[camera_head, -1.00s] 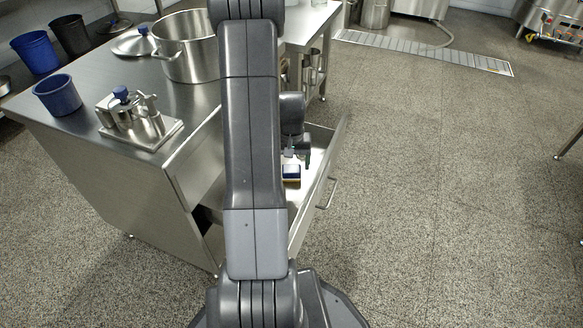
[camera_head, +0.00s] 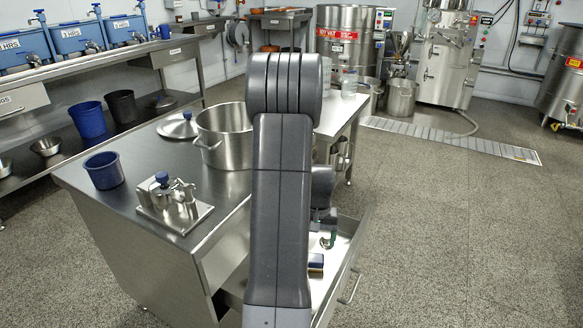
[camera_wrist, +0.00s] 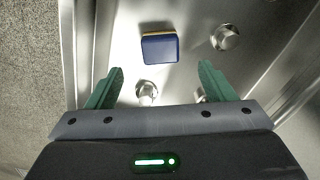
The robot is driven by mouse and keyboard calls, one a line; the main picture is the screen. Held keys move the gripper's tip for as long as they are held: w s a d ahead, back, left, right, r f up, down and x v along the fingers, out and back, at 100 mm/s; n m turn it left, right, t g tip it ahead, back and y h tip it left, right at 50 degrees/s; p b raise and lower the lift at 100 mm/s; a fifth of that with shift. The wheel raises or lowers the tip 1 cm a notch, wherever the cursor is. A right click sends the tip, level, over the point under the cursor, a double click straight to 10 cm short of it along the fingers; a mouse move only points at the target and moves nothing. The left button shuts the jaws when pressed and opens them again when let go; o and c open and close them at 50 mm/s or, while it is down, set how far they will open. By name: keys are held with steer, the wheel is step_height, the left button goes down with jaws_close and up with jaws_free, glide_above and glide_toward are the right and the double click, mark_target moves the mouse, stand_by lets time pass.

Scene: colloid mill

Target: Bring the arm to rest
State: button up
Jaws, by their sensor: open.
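My gripper (camera_head: 327,236) is inside or just above the open drawer (camera_head: 353,262) on the right side of the steel bench. Two small round metal pieces lie in the drawer, one right (camera_wrist: 226,38) and one nearer the fingers (camera_wrist: 147,92). My upright arm hides part of the drawer and bench.
The bench top (camera_head: 140,215) holds a large pot (camera_head: 225,140), a lid (camera_head: 180,125), a blue cup (camera_head: 103,171) and a metal fixture (camera_head: 174,203). Drawer walls flank my gripper. The floor on the right (camera_head: 450,230) is clear; machines stand at the back.

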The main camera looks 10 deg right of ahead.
step_height(320, 180, down, 12)
steer(key=b, duration=0.5)
step_height(320, 180, up, 3)
steer(key=shift+r+p, duration=0.2)
steer(key=shift+p, duration=0.8)
steer(key=shift+r, duration=0.6)
